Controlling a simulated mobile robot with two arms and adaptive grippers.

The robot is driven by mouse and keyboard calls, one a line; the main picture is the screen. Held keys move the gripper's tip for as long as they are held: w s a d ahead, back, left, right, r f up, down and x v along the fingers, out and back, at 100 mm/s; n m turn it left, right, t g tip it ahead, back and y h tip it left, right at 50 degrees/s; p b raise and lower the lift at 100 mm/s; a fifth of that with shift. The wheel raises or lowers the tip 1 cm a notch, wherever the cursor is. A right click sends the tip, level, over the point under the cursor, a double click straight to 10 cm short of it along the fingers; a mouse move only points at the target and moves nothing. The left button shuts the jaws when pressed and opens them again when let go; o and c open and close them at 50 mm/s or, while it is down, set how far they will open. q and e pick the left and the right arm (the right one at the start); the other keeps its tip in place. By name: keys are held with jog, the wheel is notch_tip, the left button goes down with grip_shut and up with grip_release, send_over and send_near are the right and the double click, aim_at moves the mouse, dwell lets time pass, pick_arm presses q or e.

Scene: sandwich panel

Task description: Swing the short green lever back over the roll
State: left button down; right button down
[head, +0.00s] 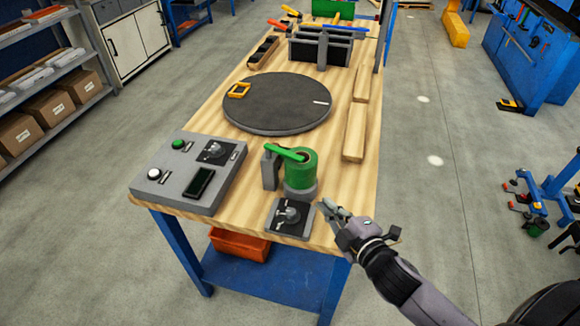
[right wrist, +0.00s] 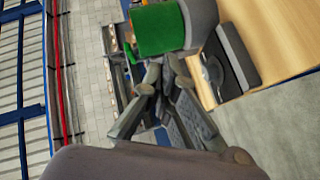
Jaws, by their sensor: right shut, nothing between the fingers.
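The short green lever (head: 287,153) reaches from a grey post (head: 268,168) to the top of the green roll (head: 301,172). Its end lies over the left part of the roll's top, as far as I can see. The roll stands upright on a grey base near the table's front edge. In the right wrist view the green roll (right wrist: 160,29) shows at the top, just past my fingertips. My right gripper (head: 332,208) is shut and empty, to the right of and in front of the roll, apart from it in the head view. My left gripper is not in view.
A small black dial box (head: 288,217) sits in front of the roll, close to my right gripper. A grey control panel (head: 190,172) is at left. A dark round turntable (head: 277,103) lies behind. Wooden blocks (head: 355,132) lie at the right edge.

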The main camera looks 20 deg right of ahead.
jog(key=w+a+r+n+y+p, duration=0.3)
jog(key=w+n, duration=0.5)
jog(key=w, duration=0.4)
jog(key=a+y+p, duration=0.1)
jog(key=a+y, duration=0.1)
jog(key=y, duration=0.1)
jog(key=shift+a+r+n+t, duration=0.2)
jog(key=shift+n+t, duration=0.1)
jog(key=shift+n, duration=0.1)
jog(key=shift+f, duration=0.1)
